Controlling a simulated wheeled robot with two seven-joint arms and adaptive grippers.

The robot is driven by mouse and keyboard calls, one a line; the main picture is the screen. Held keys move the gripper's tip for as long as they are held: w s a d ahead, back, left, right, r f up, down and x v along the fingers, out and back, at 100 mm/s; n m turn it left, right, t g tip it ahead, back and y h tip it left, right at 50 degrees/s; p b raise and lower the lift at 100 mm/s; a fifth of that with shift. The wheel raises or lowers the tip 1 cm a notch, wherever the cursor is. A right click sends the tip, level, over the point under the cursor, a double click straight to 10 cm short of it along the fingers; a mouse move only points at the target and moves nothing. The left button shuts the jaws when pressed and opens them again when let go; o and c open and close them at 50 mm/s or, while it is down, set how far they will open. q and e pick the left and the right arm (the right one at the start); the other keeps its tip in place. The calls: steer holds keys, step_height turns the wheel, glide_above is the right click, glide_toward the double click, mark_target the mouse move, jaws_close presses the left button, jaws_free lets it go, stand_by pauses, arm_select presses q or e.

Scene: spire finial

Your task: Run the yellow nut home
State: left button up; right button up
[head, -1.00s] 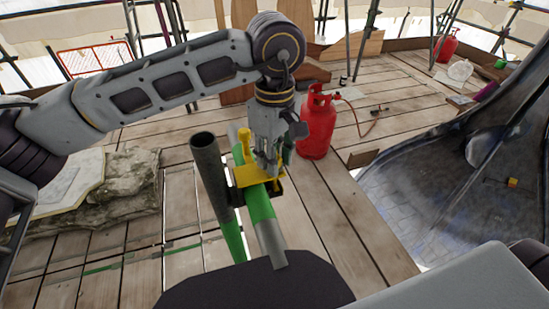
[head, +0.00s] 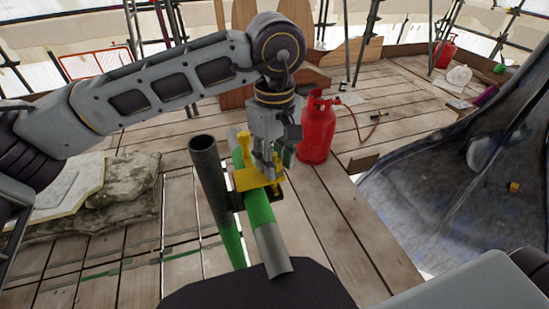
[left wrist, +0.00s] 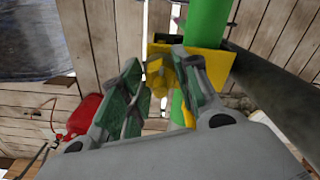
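A yellow clamp (head: 249,179) sits around a green pole (head: 259,208) with a grey end, beside a dark grey tube (head: 205,160). A yellow upright part (head: 244,142) stands on the clamp's left side. My left gripper (head: 272,172) points down over the clamp's right side. In the left wrist view, its two green-padded fingers (left wrist: 158,68) are apart, with the yellow nut (left wrist: 156,75) showing in the gap between them. I see no clear contact between pads and nut. The clamp plate (left wrist: 213,62) lies close behind the right finger. My right gripper is not in view.
A red gas cylinder (head: 317,130) with a hose stands on the plank deck just right of my left gripper. A stone block (head: 125,185) lies at left. A dark curved sheet (head: 470,180) fills the right.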

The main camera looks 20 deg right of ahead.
arm_select(q)
steer(key=shift+o, duration=1.2)
step_height(320, 180, up, 12)
stand_by(0.4)
